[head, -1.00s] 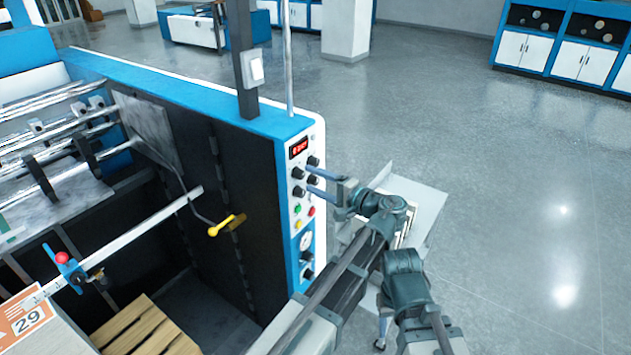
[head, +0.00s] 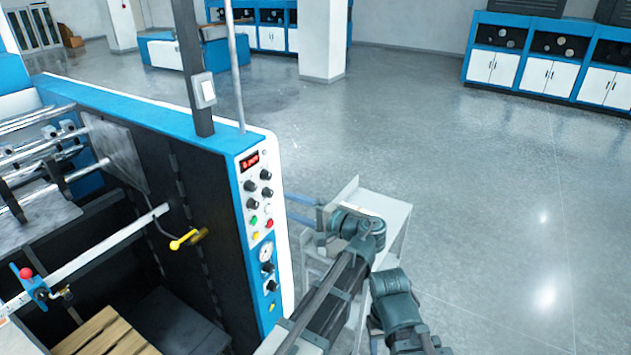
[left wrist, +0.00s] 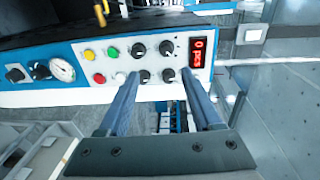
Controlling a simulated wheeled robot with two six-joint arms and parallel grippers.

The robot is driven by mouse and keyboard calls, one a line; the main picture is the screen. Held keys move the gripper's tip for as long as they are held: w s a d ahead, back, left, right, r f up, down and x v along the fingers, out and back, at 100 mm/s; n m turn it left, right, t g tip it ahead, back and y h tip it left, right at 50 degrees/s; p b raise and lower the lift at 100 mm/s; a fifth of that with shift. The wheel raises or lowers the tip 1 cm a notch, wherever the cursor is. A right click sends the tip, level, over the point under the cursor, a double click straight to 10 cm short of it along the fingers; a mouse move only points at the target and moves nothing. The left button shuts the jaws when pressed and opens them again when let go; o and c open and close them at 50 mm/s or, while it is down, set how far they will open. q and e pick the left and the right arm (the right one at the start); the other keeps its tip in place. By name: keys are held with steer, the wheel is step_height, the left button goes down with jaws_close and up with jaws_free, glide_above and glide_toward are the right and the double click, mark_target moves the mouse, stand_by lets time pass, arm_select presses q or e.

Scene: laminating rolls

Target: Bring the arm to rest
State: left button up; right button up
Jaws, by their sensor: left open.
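My left gripper (head: 290,208) is open and empty, just right of the machine's control panel (head: 258,225) in the head view. In the left wrist view the two fingers (left wrist: 160,80) are spread apart, with the panel (left wrist: 110,85) beyond them. Whether the tips touch it is hard to tell, but a gap seems to show. The panel carries black knobs, coloured buttons, a round gauge (left wrist: 62,70) and a red display (left wrist: 198,53) that seems to read "0 pcs". My right gripper is not in view.
A pale stand (head: 385,205) is behind and below my left arm. A yellow-handled lever (head: 184,240) and a wooden pallet (head: 105,335) are at the machine's near side. The grey floor (head: 480,190) to the right is clear up to the blue-white cabinets (head: 550,75).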

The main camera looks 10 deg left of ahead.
arm_select(q)
steer(key=s+a+f+n+g+h, duration=0.1)
steer(key=s+a+f+g+h, duration=0.2)
steer(key=f, duration=0.4)
steer(key=s+a+f+n+g+h, duration=0.1)
steer(key=s+f+h, duration=0.3)
steer(key=s+f, duration=0.15)
steer(key=s+d+f+g+h+b, duration=0.1)
steer(key=s+d+f+h+b, duration=0.2)
steer(key=s+d+f+b, duration=0.4)
steer(key=s+d+f+m+g+h+b, duration=0.1)
steer(key=s+d+f+h+b, duration=0.3)
steer(key=f, duration=1.3)
steer(key=s+d+b, duration=0.3)
steer(key=d+b, duration=0.2)
steer(key=d, duration=0.2)
steer(key=shift+d+g+h+b, duration=0.3)
steer(key=shift+d+b, duration=0.05)
